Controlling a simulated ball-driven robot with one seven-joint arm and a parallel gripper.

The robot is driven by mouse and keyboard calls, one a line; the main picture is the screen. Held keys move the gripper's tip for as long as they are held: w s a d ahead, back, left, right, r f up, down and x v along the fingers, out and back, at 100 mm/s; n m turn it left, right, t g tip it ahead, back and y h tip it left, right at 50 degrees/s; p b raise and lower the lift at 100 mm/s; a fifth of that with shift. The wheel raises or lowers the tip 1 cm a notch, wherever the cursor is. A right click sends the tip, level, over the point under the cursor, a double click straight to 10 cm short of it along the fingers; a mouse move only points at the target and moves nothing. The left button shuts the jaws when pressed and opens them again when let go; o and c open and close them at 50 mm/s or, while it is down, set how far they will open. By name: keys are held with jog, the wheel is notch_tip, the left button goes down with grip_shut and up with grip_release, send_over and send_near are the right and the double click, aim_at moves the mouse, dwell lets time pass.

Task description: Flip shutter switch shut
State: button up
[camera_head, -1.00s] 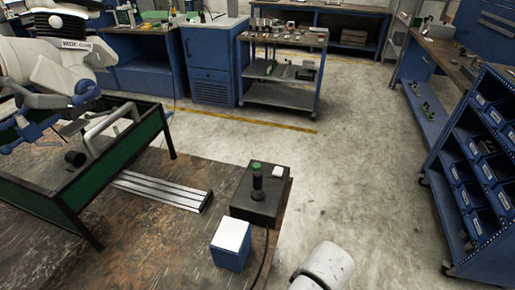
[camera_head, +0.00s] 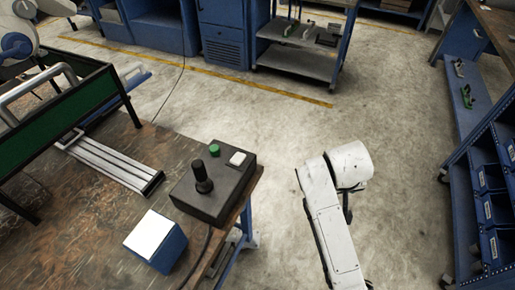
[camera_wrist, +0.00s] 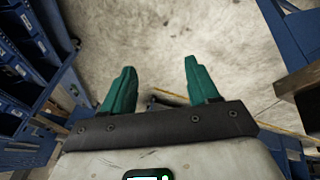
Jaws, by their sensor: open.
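No part that I can surely name as the shutter switch shows. A dark control box (camera_head: 208,208) sits near the right edge of the brown table in the head view. It carries a black joystick (camera_head: 202,180), a green button (camera_head: 214,150) and a white square piece (camera_head: 237,159), perhaps a switch or button. My gripper (camera_wrist: 158,85) shows in the wrist view with its two green fingers spread apart and nothing between them. It points at bare concrete floor. In the head view my white arm is right of the table, apart from the box; the gripper is not visible there.
A blue box with a white top (camera_head: 156,240) stands left of the control box. A metal rail (camera_head: 115,163) and a green-sided frame (camera_head: 60,130) lie further left on the table (camera_head: 75,235). A blue bin rack (camera_head: 490,200) stands at right. Open floor (camera_head: 260,120) lies between.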

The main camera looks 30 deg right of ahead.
jog(key=w+d+r+m+b, duration=0.2)
jog(key=w+m+b, duration=0.15)
jog(key=w, duration=0.45)
notch_tip(320, 180, up, 11)
jog(key=m+g+y+b, duration=0.2)
jog(key=y+b, duration=0.2)
jog(key=b, duration=0.8)
send_over(242, 153)
notch_tip(242, 153, down, 10)
jog(key=shift+f+b, duration=0.1)
jog(key=shift+b, duration=0.55)
